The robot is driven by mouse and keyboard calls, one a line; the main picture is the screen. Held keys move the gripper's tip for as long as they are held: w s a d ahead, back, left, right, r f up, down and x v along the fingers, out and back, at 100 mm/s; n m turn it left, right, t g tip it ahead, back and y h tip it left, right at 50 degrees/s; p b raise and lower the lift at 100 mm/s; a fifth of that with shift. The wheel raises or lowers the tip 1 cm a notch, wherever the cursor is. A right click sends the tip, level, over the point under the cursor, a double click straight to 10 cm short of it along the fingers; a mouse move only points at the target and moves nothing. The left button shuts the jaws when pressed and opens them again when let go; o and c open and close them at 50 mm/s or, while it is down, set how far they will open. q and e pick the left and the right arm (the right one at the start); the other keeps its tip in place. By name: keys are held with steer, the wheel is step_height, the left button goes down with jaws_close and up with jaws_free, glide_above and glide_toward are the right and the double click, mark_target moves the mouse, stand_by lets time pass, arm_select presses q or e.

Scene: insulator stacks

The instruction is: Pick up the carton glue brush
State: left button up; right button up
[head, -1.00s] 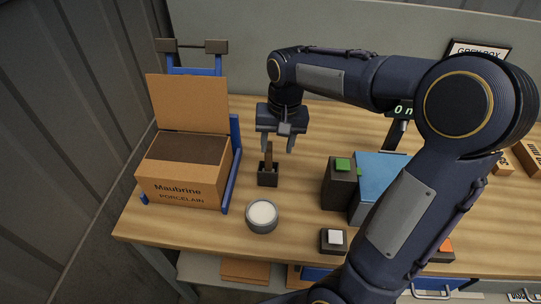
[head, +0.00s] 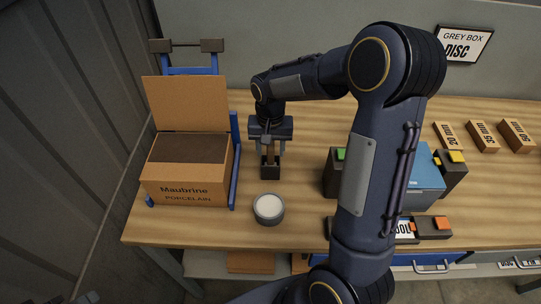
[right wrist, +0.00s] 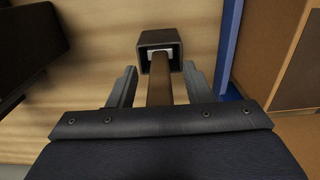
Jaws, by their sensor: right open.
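The carton glue brush (head: 269,155) stands upright with its brown handle up in a small dark square holder (head: 270,172) on the wooden bench. My right gripper (head: 267,149) is over the holder, pointing down, with its fingers on either side of the handle. In the right wrist view the brush handle (right wrist: 160,82) runs between the open fingers (right wrist: 160,88), with a gap on both sides. The dark holder (right wrist: 145,52) is beyond the fingertips, with a pale part of the brush inside it. My left gripper is not in view.
An open Maubrine porcelain carton (head: 186,190) stands left of the holder in a blue frame (head: 234,150). A round pot with a white top (head: 268,208) is in front. A blue-topped box (head: 425,175) and several small cartons (head: 483,136) are to the right.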

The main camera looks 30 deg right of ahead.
steer(key=shift+f, duration=0.3)
jaws_close()
steer(key=shift+r, duration=0.15)
step_height(320, 180, up, 10)
steer(key=shift+f+b, duration=0.1)
steer(key=shift+b, duration=0.55)
